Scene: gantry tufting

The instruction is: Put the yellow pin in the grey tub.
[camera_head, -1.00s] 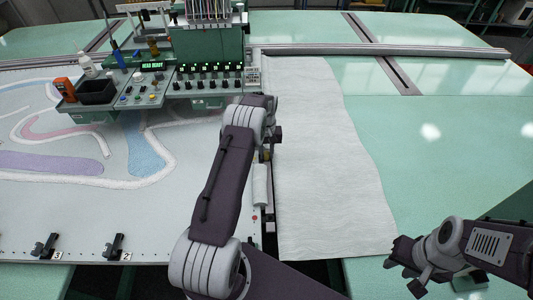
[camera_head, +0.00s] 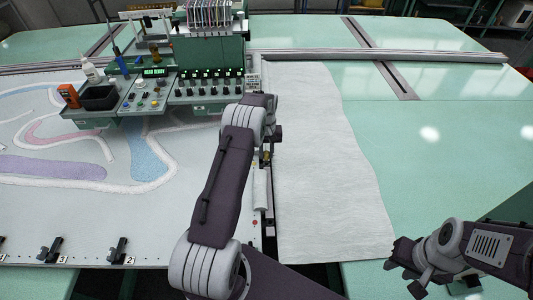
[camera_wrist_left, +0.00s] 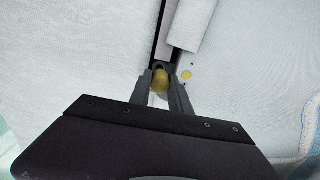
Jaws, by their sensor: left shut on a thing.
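The yellow pin (camera_wrist_left: 161,77) is between the fingertips of my left gripper (camera_wrist_left: 160,84) in the left wrist view, and the gripper is shut on it. Beneath are a dark slot and a pale surface. In the head view my left gripper (camera_head: 266,158) is at the right edge of the pale tufting bed, partly hidden by my arm. A dark open tub (camera_head: 100,97), the likeliest grey tub, is on the machine's console to the left, well away from the pin. My right gripper (camera_head: 403,268) is at the lower right; its jaw opening is unclear.
An orange object (camera_head: 69,95) and a white bottle (camera_head: 90,70) stand beside the tub. The console (camera_head: 150,90) has knobs and a green display. Black clamps (camera_head: 118,250) line the bed's front edge. White cloth (camera_head: 325,160) lies right of my left arm; the green table beyond is clear.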

